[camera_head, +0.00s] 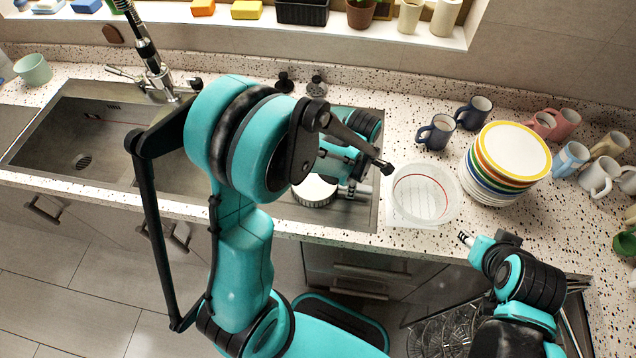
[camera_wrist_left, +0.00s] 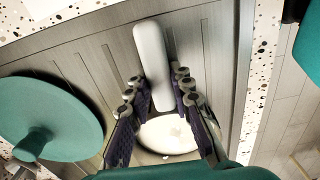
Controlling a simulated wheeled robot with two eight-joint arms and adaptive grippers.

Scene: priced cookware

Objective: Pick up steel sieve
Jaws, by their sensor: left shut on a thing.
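The steel sieve (camera_head: 315,191) shows as a round, pale shape with a darker rim on the ribbed drainboard right of the sink basins, partly covered by my left arm. In the left wrist view its round part (camera_wrist_left: 167,137) lies low between my fingers, and a smooth pale grey handle (camera_wrist_left: 152,50) extends up from there. My left gripper (camera_wrist_left: 156,88) is shut on the handle, with a finger on each side. In the head view my left arm hides most of this grip. My right gripper (camera_head: 466,239) is at the counter's front edge, away from the sieve; its finger opening is unclear.
A clear round container (camera_head: 423,195) stands right of the drainboard. Beyond it are a stack of coloured plates (camera_head: 508,155), dark mugs (camera_head: 437,132) and several other mugs. The sink basin (camera_head: 85,140) and faucet (camera_head: 155,75) are left. A glass rack (camera_head: 440,335) sits low in front.

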